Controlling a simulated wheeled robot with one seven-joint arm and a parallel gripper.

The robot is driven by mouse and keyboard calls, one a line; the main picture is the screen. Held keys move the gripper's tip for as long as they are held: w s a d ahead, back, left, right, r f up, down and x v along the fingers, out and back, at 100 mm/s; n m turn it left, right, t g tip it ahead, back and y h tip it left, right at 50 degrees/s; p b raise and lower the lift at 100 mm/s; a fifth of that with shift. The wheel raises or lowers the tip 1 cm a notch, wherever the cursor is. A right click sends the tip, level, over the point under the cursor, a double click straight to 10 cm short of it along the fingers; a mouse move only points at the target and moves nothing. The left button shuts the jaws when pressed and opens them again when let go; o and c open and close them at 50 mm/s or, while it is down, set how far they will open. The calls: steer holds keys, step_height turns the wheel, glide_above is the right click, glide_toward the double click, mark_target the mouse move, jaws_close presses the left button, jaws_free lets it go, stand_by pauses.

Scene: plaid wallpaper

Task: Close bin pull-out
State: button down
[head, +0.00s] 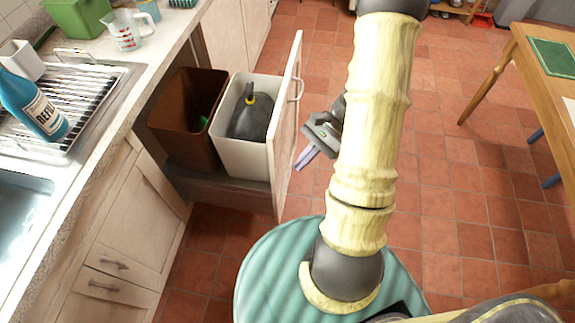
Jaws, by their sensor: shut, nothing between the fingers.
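The bin pull-out stands open from the counter, with its pale wooden front panel (288,125) out over the floor and a light handle (298,88) on its outer face. Behind the panel, a white bin (240,160) holds a dark grey container with a yellow spout, and a brown bin (185,140) sits closer to the cabinet. My gripper (306,158) is just right of the panel, on its outer side, low beside its lower half. Its fingers are together and empty. Part of the wrist is hidden behind my pale arm. I cannot tell whether the fingers touch the panel.
The counter with a sink and dish rack (70,110) runs along the left, with closed cabinet doors (130,215) beneath it. A wooden table (550,85) stands at the right.

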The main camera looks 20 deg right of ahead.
mark_target(278, 157)
steer(key=w+d+f+m+t+y+b, duration=0.3)
steer(key=d+f+m+t+y+b, duration=0.2)
steer(key=d+f+m+t, duration=0.6)
step_height(278, 157, down, 4)
steer(key=shift+w+d+r+m+t+b, duration=0.2)
steer(key=shift+d+m+t+b, duration=0.1)
steer(key=shift+d+t+b, duration=0.4)
steer(key=shift+s+a, duration=0.1)
steer(key=shift+a, duration=0.3)
steer(key=x, duration=1.3)
steer(key=shift+a, duration=0.35)
steer(key=shift+w, duration=0.2)
